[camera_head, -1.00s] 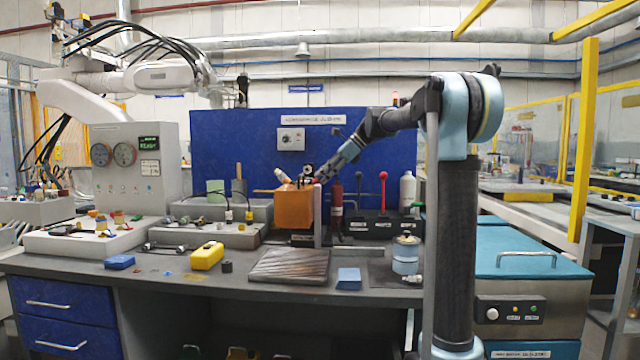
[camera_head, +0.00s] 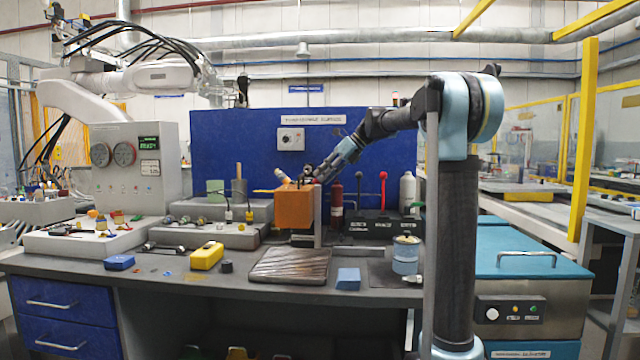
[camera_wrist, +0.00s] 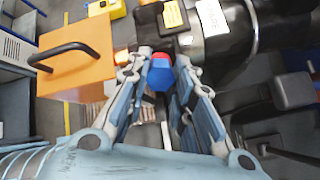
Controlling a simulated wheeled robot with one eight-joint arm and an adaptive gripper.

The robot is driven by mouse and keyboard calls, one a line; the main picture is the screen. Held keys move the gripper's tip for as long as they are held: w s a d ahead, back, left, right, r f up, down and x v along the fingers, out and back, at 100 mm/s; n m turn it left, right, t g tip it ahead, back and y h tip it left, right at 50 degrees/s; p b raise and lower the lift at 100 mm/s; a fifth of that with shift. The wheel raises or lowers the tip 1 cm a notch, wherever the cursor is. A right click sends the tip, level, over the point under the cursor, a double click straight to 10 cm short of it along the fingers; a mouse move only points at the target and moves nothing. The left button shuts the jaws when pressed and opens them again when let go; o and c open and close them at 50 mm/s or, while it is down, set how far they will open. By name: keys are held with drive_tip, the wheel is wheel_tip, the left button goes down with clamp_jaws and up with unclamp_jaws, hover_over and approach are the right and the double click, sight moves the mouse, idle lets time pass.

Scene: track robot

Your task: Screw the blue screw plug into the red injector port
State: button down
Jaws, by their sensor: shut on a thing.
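My gripper (camera_wrist: 162,72) is shut on the blue screw plug (camera_wrist: 160,80), which sits between its two fingers in the wrist view. A red part (camera_wrist: 161,56), likely the red injector port, shows just beyond the blue plug; the two look in line and touching, but I cannot tell how deep the plug sits. In the head view my gripper (camera_head: 312,178) is at the right of the orange block (camera_head: 294,208) on the bench, and the plug and port are too small there to make out.
The orange block with a black handle (camera_wrist: 62,55) is close left of my fingers in the wrist view. A dark cylinder with a label (camera_wrist: 222,30) is close at the right.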

drive_tip(key=m, duration=0.5)
drive_tip(key=shift+s+f, duration=0.1)
drive_tip(key=m, duration=0.4)
drive_tip(key=shift+m, duration=0.3)
drive_tip(key=c, duration=1.3)
unclamp_jaws()
drive_tip(key=shift+c, duration=0.9)
